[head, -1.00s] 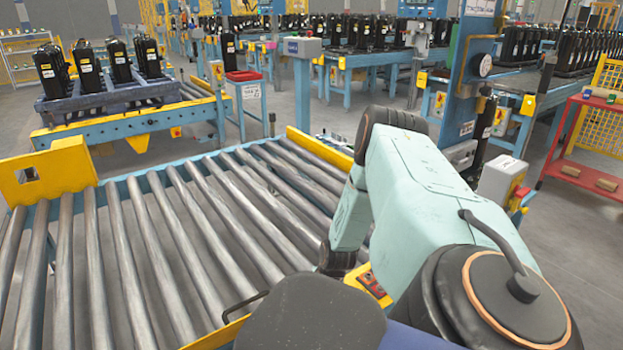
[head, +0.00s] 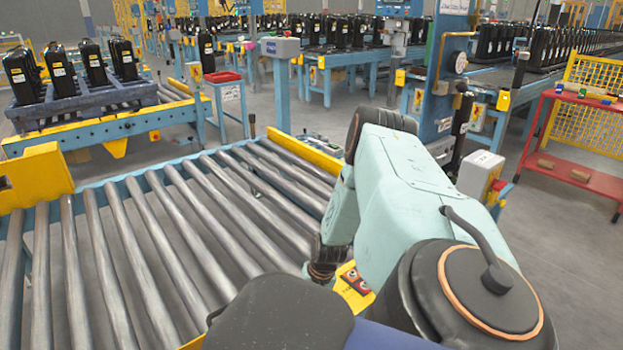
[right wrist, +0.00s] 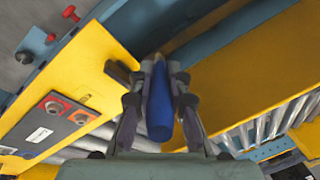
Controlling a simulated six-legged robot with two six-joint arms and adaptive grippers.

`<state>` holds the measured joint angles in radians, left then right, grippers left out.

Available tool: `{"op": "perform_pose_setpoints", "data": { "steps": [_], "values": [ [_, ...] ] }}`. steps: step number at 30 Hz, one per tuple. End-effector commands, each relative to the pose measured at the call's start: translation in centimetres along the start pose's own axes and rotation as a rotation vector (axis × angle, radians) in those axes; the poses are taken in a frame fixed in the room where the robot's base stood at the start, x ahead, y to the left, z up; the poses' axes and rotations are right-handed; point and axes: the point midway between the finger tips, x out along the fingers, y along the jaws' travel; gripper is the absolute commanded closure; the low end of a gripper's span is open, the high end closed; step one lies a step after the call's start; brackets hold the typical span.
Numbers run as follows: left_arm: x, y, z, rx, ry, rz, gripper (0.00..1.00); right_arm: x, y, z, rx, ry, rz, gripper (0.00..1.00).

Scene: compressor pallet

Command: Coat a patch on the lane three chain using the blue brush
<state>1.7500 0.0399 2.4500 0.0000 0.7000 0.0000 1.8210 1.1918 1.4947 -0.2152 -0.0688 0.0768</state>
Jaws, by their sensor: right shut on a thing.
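In the right wrist view, my right gripper (right wrist: 159,80) is shut on the blue brush (right wrist: 160,112). Its blue handle lies between the two fingers, and its bristles cannot be made out. In the head view, my right arm reaches over the near right end of a roller conveyor (head: 205,225), and the arm hides its gripper and the brush. A chain for lane three cannot be made out in either view. My left gripper is not in view.
Black compressors stand on a blue pallet (head: 85,105) at the back left. A red rack (head: 580,172) stands at the right. Grey floor is open between.

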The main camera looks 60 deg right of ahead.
Motion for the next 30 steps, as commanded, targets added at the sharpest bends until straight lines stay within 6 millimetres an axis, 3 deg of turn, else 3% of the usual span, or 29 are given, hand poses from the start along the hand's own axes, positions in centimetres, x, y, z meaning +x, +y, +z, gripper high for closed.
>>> {"op": "perform_pose_setpoints", "data": {
  "steps": [30],
  "values": [
    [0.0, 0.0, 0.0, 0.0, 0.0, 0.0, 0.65, 0.8, -5.0, 3.6, 0.0, 0.0, 0.0, 1.0]
  ]
}}
